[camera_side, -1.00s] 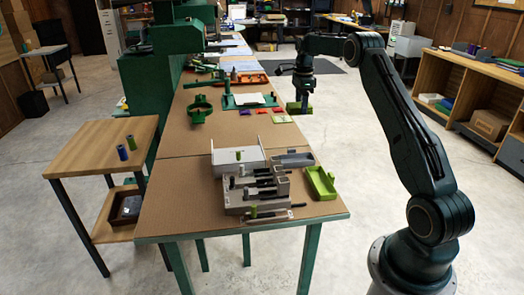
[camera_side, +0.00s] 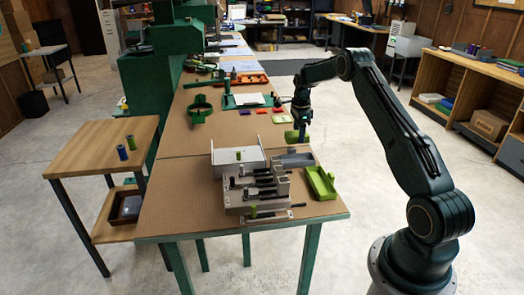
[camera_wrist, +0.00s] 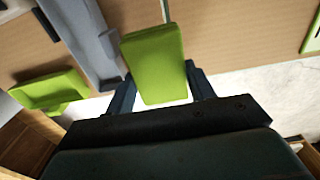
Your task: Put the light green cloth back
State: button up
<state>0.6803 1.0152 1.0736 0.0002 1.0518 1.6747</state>
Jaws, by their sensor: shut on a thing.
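The light green cloth (camera_wrist: 155,62) is a folded, block-like pad between the two fingers of my gripper (camera_wrist: 162,88) in the wrist view. My gripper is shut on it. In the side view my gripper (camera_side: 299,126) points down near the right edge of the bench, and the cloth (camera_side: 296,137) hangs just below it. The cloth looks above the bench edge, but its exact height cannot be told. A light green tray (camera_side: 321,183) lies nearer the camera on the bench's right edge. The tray also shows at the left of the wrist view (camera_wrist: 48,92).
A grey holder (camera_side: 294,160) lies between the cloth and the tray. A grey vise-like fixture (camera_side: 257,190) and a white box (camera_side: 236,157) stand left of it. Small coloured pads, one red (camera_side: 263,111), lie farther back. The middle of the brown bench (camera_side: 190,137) is clear.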

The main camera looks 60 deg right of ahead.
jog(key=shift+f, duration=2)
jog(key=shift+f, duration=0.15)
jog(key=o, duration=0.9)
notch_tip(320, 180, up, 12)
jog(key=shift+r, duration=0.2)
jog(key=shift+a, duration=0.1)
